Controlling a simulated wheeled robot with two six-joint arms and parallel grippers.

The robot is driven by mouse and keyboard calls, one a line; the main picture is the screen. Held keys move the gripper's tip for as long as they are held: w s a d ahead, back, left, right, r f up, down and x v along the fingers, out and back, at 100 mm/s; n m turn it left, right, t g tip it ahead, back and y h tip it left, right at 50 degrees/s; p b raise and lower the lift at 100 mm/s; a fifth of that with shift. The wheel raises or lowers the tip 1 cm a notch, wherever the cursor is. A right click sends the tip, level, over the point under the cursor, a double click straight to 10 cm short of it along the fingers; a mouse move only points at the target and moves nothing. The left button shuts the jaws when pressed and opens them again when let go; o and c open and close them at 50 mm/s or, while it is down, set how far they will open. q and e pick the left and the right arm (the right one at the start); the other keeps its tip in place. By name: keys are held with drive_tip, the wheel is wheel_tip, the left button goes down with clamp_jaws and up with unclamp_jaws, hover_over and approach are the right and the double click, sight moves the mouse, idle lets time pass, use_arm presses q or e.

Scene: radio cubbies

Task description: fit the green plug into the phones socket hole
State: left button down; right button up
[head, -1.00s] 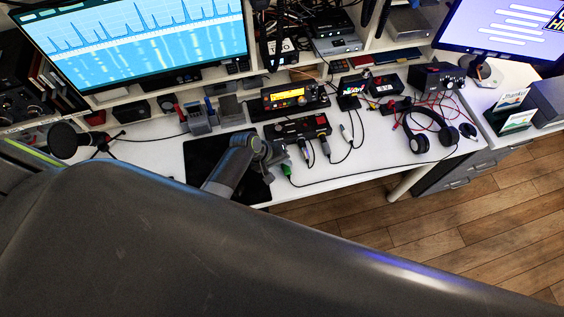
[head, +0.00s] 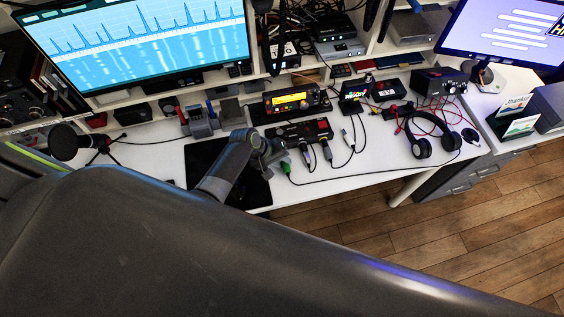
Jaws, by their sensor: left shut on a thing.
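The green plug (head: 286,168) is small and bright, with a black cable trailing right across the white desk. My left gripper (head: 279,160) is shut on it, just in front of the left part of the black socket box (head: 293,131). The plug is apart from the box. Other plugs with cables are at the box's front. The phones socket hole is too small to make out, and my gripper partly hides the plug. My right gripper is not in view.
Under my left arm lies a black mat (head: 203,157). Behind the box stands a radio with an orange display (head: 289,101). Headphones (head: 421,148) lie to the right, and a microphone (head: 65,142) stands at left. The white desk's front edge is close to the plug.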

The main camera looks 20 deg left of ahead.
use_arm(q)
drive_tip(key=shift+w+a, duration=0.4)
drive_tip(key=shift+w, duration=0.25)
drive_tip(key=c, duration=1.2)
unclamp_jaws()
drive_tip(key=shift+s+a+r, duration=0.15)
drive_tip(key=shift+a+r, duration=0.2)
drive_tip(key=shift+r, duration=0.2)
drive_tip(key=v, duration=1.6)
drive_tip(key=shift+d+b, duration=0.15)
drive_tip(key=shift+b, duration=0.15)
drive_tip(key=shift+r, duration=0.15)
